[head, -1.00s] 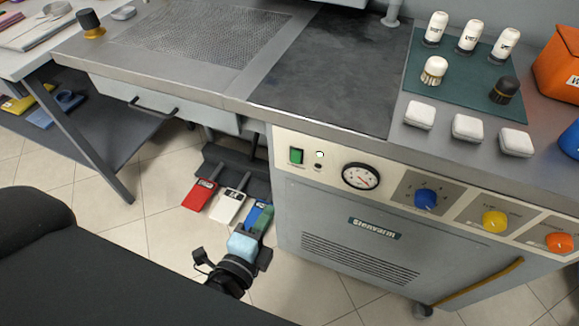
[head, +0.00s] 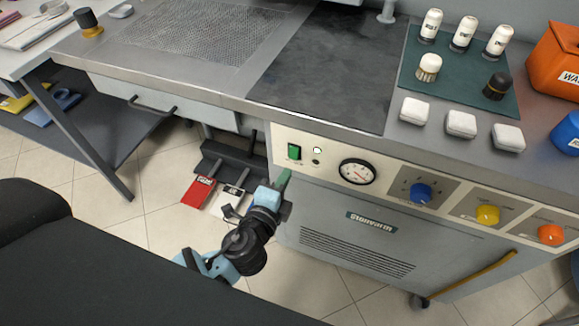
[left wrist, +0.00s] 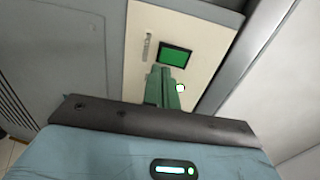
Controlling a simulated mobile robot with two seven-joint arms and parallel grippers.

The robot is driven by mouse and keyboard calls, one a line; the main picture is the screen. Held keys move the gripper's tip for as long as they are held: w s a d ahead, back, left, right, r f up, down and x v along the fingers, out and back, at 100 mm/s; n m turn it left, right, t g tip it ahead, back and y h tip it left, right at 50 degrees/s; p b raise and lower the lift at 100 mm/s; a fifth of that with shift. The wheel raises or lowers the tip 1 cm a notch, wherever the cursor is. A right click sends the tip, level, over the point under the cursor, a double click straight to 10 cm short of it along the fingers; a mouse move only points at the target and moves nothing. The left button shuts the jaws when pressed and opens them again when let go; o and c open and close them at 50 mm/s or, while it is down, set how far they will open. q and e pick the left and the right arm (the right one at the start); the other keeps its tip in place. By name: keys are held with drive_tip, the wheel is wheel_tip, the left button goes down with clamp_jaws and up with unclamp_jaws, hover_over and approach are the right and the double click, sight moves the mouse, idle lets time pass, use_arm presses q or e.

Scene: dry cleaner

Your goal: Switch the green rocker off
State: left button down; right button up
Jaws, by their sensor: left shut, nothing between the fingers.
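The green rocker (head: 294,151) sits at the left end of the machine's cream control panel. A small lamp (head: 317,150) right of it glows pale green. In the left wrist view the rocker (left wrist: 176,55) shows as a green square in a dark frame. My left gripper (head: 285,178) is shut and empty, its green fingers just below the rocker in the head view. In the left wrist view its fingertips (left wrist: 165,72) overlap the rocker's lower edge; I cannot tell whether they touch it. My right gripper is not in view.
Right of the rocker are a round gauge (head: 357,171) and blue (head: 421,194), yellow (head: 487,215) and orange (head: 551,235) knobs. The steel worktop edge (head: 330,125) overhangs above. Red (head: 198,191) and white pedals stand on the floor to the left.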

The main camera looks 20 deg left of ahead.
sight(296, 158)
use_arm(q)
drive_tip(key=shift+w+f, duration=0.15)
drive_tip(key=shift+w, duration=0.8)
drive_tip(key=shift+w+f, duration=0.15)
drive_tip(key=shift+w, duration=0.75)
